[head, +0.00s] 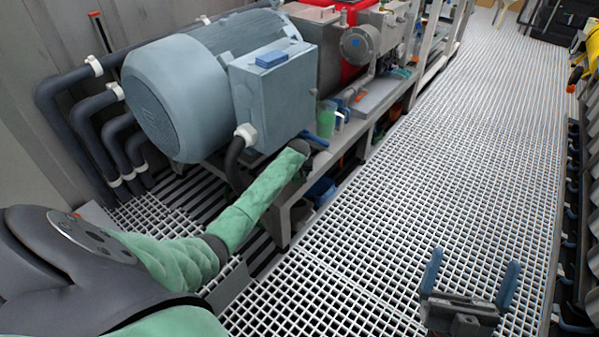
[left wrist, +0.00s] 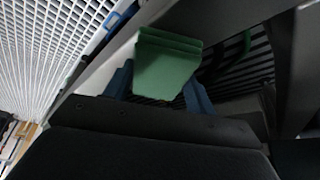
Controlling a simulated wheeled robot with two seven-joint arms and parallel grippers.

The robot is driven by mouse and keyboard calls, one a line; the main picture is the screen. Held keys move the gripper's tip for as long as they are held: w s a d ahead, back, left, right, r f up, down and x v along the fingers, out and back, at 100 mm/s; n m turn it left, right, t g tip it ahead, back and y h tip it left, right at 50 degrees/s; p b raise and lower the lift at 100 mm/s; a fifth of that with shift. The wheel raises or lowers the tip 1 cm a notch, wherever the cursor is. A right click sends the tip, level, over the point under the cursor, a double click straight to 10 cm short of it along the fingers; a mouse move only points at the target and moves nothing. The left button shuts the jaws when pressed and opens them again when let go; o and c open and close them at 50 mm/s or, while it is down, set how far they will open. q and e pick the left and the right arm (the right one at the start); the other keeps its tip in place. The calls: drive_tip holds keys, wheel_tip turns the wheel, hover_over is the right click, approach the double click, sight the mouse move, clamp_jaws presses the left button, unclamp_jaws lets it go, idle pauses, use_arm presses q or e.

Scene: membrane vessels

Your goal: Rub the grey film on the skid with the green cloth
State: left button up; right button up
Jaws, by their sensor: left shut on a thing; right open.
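My left gripper (head: 315,138) is beside the skid (head: 364,142), at the end of my green-sleeved arm. It is shut on the green cloth (left wrist: 167,68), which looks folded in layers between the blue fingers in the left wrist view. In the head view, a green patch (head: 326,119) just beyond the gripper appears to be this cloth, partly hidden. I cannot make out the grey film clearly in either view. I cannot tell whether the cloth touches the skid. My right gripper (head: 471,268) is open and empty, above the grating at the lower right.
A large blue-grey motor (head: 195,90) with a terminal box (head: 273,92) stands close to my left arm. Dark pipes (head: 75,110) run along the left wall. A red machine part (head: 345,50) and a round flange (head: 357,44) are further back. The grating walkway (head: 450,150) is clear.

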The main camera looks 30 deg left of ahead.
use_arm(q)
drive_tip(key=shift+r+p, duration=2.85)
drive_tip(key=shift+r, duration=0.05)
wheel_tip(320, 180, up, 3)
drive_tip(key=p, duration=0.4)
